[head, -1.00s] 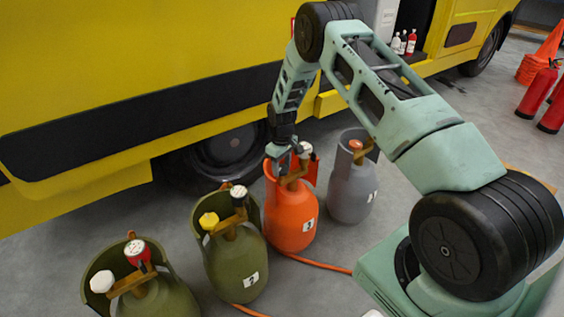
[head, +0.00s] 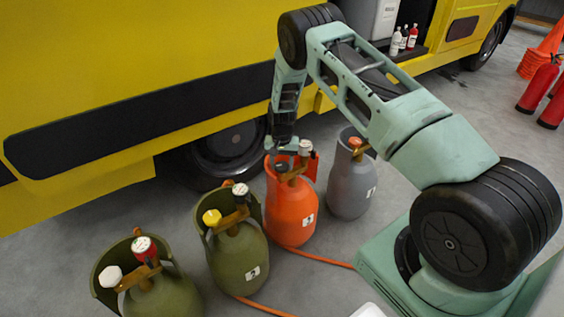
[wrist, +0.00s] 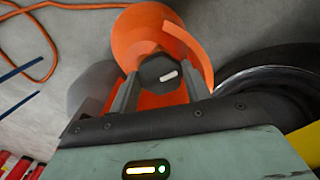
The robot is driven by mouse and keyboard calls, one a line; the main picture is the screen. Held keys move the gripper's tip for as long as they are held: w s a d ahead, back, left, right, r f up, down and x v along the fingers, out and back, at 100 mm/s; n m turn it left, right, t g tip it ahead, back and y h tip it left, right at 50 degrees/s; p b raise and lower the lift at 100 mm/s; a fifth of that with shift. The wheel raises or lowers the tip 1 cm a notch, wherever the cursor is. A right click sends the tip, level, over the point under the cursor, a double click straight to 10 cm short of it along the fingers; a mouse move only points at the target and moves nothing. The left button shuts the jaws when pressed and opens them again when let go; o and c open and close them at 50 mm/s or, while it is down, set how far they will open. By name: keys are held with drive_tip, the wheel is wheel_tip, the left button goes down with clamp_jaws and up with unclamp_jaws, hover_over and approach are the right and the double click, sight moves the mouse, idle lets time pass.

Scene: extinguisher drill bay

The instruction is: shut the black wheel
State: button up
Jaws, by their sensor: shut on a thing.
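The black wheel (wrist: 160,72) is a dark, many-sided knob with a short white mark on top. It sits on the valve of the orange cylinder (head: 292,213), inside its raised collar. In the wrist view the fingers of my gripper (wrist: 157,84) stand on both sides of the wheel, shut on it. In the head view my gripper (head: 284,151) reaches down from above and the wheel (head: 281,168) shows small and dark just below it. The orange cylinder (wrist: 148,28) also shows in the wrist view, partly hidden by my gripper.
Two olive cylinders (head: 240,262) stand to the left, with a yellow, a white and a red knob among their fittings. A grey cylinder (head: 350,190) stands close right. An orange hose (head: 318,259) lies on the floor. A yellow truck (head: 130,75) is behind, red extinguishers (head: 540,85) far right.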

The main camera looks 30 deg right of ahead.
sight(281, 165)
drive_tip(key=m+p, duration=0.1)
drive_tip(key=m, duration=0.5)
drive_tip(key=shift+w+a, duration=0.1)
drive_tip(key=m, duration=0.6)
drive_tip(key=shift+w+m, duration=0.1)
drive_tip(key=shift+m, duration=0.3)
idle(0.3)
drive_tip(key=o, duration=1)
drive_tip(key=shift+c, duration=0.2)
drive_tip(key=shift+r, duration=0.15)
wheel_tip(281, 165, up, 17)
drive_tip(key=p, duration=0.3)
drive_tip(key=shift+r, duration=0.1)
